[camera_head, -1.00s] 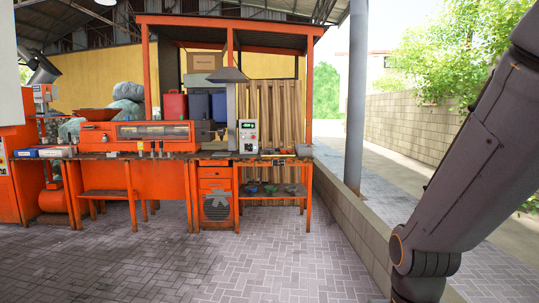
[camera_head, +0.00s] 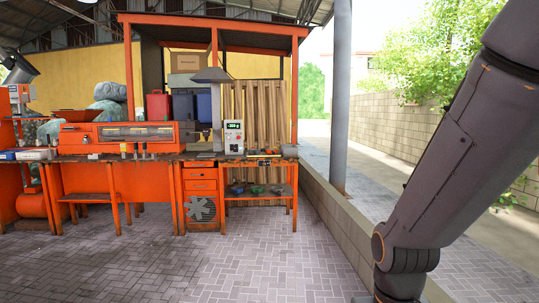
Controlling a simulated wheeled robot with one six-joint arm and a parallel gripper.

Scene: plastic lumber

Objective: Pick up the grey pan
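I cannot make out a grey pan for certain. A small grey rounded object (camera_head: 289,151) stands at the right end of the long orange workbench (camera_head: 190,158); it is too small to tell if it is the pan. Small dark and coloured items (camera_head: 255,188) lie on the bench's lower shelf, too small to name. My arm crosses the right side of the view, well in front of the bench. My gripper is out of view.
A low block wall (camera_head: 335,215) runs along the right, with a grey post (camera_head: 341,100) beside it. An orange drawer cabinet (camera_head: 201,198) stands under the bench. The paved floor (camera_head: 230,265) in front of the bench is clear.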

